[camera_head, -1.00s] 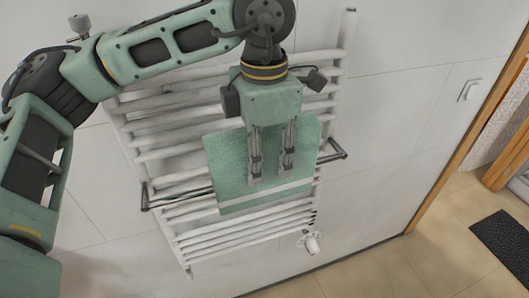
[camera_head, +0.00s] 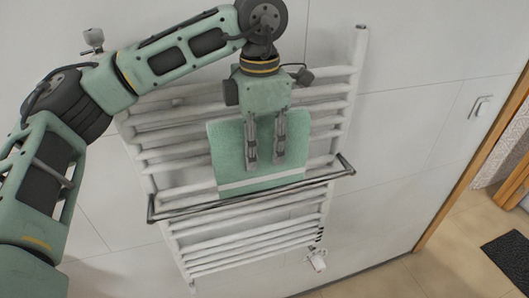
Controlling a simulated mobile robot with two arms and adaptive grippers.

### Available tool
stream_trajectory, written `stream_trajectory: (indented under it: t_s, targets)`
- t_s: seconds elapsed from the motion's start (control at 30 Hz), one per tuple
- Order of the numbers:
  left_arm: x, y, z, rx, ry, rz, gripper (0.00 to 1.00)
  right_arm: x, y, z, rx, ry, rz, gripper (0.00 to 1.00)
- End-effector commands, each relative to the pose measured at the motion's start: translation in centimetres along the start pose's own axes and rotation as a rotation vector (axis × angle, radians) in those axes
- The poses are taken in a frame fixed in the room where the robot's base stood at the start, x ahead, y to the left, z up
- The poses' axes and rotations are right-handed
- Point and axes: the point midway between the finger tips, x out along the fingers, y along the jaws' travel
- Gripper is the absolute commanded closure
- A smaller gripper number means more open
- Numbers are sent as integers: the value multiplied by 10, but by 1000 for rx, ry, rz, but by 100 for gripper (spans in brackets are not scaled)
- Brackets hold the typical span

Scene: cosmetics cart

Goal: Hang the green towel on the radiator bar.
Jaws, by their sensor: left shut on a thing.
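The green towel (camera_head: 230,150) is a flat, roughly square cloth with a pale stripe near its lower edge. It hangs in front of the white radiator (camera_head: 180,154). My left gripper (camera_head: 265,165) is shut on the towel, with its two fingers pointing down over the towel's face. The dark radiator bar (camera_head: 240,201) sticks out in front of the radiator and shows along its whole length. The towel's lower edge appears just above or at this bar; I cannot tell whether they touch. My right gripper is not in view.
A white valve (camera_head: 317,262) sits at the radiator's lower right. A wooden door frame (camera_head: 470,165), a door handle (camera_head: 479,106) and a dark mat (camera_head: 508,256) are at the right. The wall right of the radiator is clear.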

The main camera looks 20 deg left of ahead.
Motion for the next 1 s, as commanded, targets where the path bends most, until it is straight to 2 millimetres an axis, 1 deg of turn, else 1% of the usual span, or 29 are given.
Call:
stream_trajectory:
  t_s: [0.03, 0.07, 0.1, 1.0]
  targets:
    - [0, 5, 0, -2, 0, -2, 93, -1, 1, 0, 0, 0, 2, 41]
    - [9, 3, 0, 1, 1, -2, 93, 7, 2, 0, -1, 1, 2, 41]
    - [14, 3, 0, 1, 1, -1, 93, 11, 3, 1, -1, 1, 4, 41]
    - [104, 2, 0, 0, 0, -2, 93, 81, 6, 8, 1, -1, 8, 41]
